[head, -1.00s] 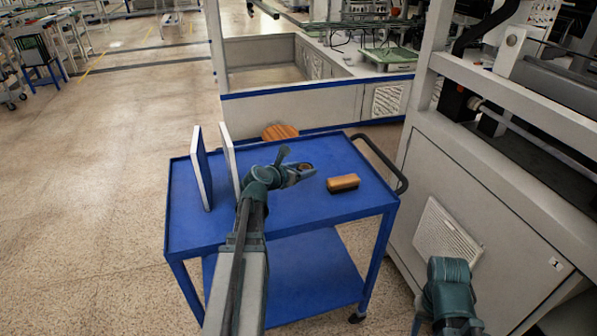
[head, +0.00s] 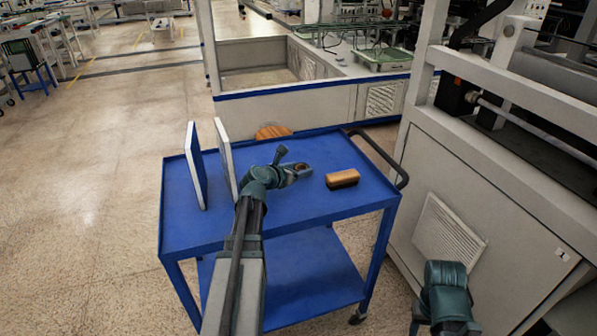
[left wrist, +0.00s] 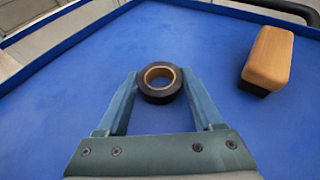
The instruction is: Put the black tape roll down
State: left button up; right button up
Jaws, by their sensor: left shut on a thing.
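The black tape roll (left wrist: 160,95) with its tan core is between the fingertips of my left gripper (left wrist: 160,84) in the left wrist view. The fingers are shut on its two sides. In the head view my left gripper (head: 298,170) is over the blue cart top (head: 300,205), and the roll (head: 303,167) shows small at its tip. The roll is close to the cart surface; whether it touches cannot be told. My right gripper (head: 420,318) is at the lower right, partly cut off, and its fingers do not show clearly.
A brush with a wooden back (head: 342,178) lies on the cart right of my left gripper; it also shows in the left wrist view (left wrist: 268,58). Two upright panels (head: 225,157) stand at the cart's left. A black handle (head: 385,160) is at its right end. A grey machine (head: 440,190) stands beyond.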

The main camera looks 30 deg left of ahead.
pick_arm(q)
jog(key=shift+f, duration=0.15)
jog(key=o, duration=1.4)
jog(key=shift+c, duration=0.2)
jog(key=shift+r, duration=0.25)
jog(key=p+v, duration=0.4)
jog(key=v, duration=0.6)
jog(key=shift+s+r, duration=0.1)
jog(key=shift+s, duration=0.2)
jog(key=shift+s+r+p, duration=0.2)
jog(key=shift+s+p, duration=0.1)
jog(key=shift+s, duration=0.4)
jog(key=shift+f, duration=0.1)
